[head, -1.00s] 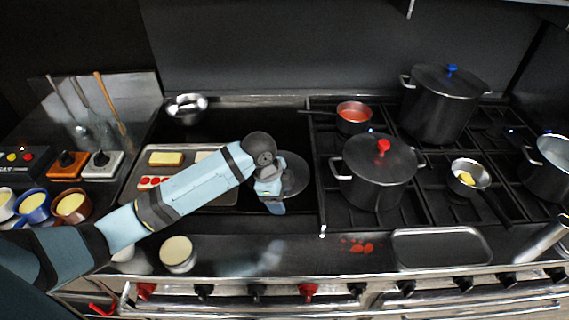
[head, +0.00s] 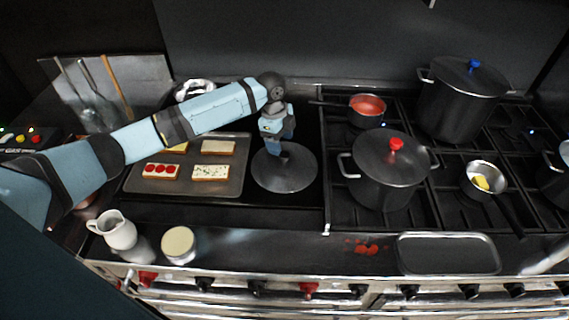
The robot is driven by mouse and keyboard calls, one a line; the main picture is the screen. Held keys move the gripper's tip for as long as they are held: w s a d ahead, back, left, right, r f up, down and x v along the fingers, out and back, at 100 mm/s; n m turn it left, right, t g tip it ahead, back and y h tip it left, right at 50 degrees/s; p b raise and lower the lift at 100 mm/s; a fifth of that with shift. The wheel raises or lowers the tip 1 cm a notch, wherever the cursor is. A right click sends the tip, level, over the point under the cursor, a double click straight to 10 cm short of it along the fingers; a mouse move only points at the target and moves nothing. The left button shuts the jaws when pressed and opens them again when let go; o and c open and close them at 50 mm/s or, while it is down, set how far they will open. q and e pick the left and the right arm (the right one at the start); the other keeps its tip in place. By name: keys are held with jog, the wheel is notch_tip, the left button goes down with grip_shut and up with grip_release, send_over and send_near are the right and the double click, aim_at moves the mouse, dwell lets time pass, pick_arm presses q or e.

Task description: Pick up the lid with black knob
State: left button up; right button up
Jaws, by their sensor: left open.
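The lid (head: 297,178) is a flat grey disc lying on the dark flat cooking surface, between the baking tray and the burner grates. My left gripper (head: 273,151) points down over the back-left part of the lid, with its jaws open. I cannot tell whether the fingers touch the lid. My right gripper is not in view.
A tray (head: 215,186) with toasts lies left of the lid. A pot with a red-knobbed lid (head: 385,178) stands close on its right. A metal bowl (head: 190,88) is behind my left arm. A white jug (head: 116,231) and a round pale-topped container (head: 178,244) stand in front.

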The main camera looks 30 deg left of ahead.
aim_at(284, 154)
pick_arm(q)
jog(key=shift+s+d+f+p, duration=0.1)
jog(key=shift+d+f+p, duration=0.15)
jog(key=shift+f, duration=0.75)
jog(key=shift+w+d+f+p, duration=0.1)
jog(key=shift+d+f+p, duration=0.1)
jog(key=shift+f, duration=0.75)
jog(key=shift+s+d+f+p, duration=0.1)
jog(key=shift+d+f+p, duration=0.15)
jog(key=shift+f, duration=0.75)
jog(key=c, duration=1.2)
jog(key=shift+o, duration=0.2)
jog(key=shift+r, duration=0.1)
